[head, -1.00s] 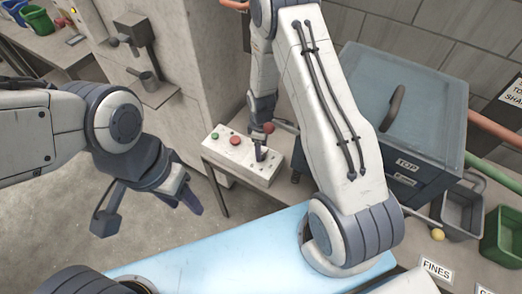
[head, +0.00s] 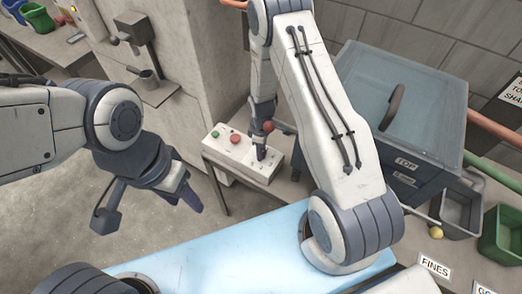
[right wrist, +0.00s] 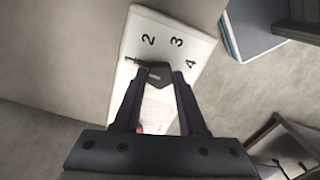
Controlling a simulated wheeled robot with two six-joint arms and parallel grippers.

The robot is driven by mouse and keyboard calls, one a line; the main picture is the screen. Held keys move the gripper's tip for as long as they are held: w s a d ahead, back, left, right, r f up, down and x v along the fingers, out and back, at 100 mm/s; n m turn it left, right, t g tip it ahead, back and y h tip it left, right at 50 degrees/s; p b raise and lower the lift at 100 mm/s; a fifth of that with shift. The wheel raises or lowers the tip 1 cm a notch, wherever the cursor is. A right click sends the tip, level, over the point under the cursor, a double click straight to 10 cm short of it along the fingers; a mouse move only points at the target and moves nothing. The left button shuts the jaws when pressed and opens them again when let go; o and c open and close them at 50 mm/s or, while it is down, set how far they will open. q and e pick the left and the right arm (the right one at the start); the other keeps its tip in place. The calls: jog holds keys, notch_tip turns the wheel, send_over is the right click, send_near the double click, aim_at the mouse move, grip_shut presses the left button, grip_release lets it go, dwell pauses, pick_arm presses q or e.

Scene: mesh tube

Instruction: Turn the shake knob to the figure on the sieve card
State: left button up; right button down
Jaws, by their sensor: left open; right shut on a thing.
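The shake knob (right wrist: 160,78) is dark and sits on a pale control box (head: 225,160) with the figures 1, 2, 3 and 4 around it. My right gripper (right wrist: 157,82) is shut on the knob. A reddish mark shows at the knob's edge beside figure 1 (right wrist: 130,61); the exact pointing direction is hard to tell. In the head view, my right gripper (head: 261,151) is at the right end of the box top. My left gripper (head: 182,193) is open and empty over the floor at left. No sieve card with a readable figure shows.
The box carries a green button (head: 214,134) and a red button (head: 235,139). A sign at the right edge is cut off.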

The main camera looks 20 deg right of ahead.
jog(key=shift+m, duration=0.3)
jog(key=m+b, duration=0.1)
jog(key=m, duration=0.2)
jog(key=shift+m, duration=0.4)
jog(key=m+b, duration=0.1)
jog(key=m, duration=0.4)
jog(key=shift+s, duration=0.1)
jog(key=m+b, duration=0.1)
jog(key=m, duration=0.4)
jog(key=shift+m, duration=0.4)
jog(key=m+b, duration=0.1)
jog(key=m, duration=0.3)
jog(key=shift+m, duration=0.3)
jog(key=shift+c, duration=2.3)
grip_release()
